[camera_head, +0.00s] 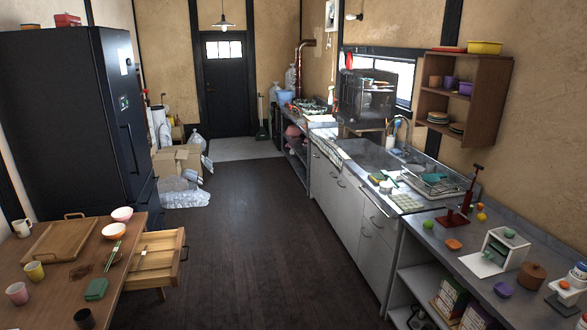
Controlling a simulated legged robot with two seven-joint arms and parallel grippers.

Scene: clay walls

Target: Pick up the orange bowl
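A bowl with an orange outside and a pale inside (114,231) stands upright on the wooden table (60,255) at the lower left, near the table's right side. It looks like the orange bowl. A pink bowl (122,214) stands just behind it. A small orange object (453,244) lies on the right counter; I cannot tell whether it is a bowl. Neither of my grippers is in view.
An open drawer (158,258) juts out from the table's right side. Green chopsticks (112,255), a green box (96,290), cups and a wooden tray (62,240) share the tabletop. A dark fridge (85,110) stands behind. The floor (235,240) between table and counter is clear.

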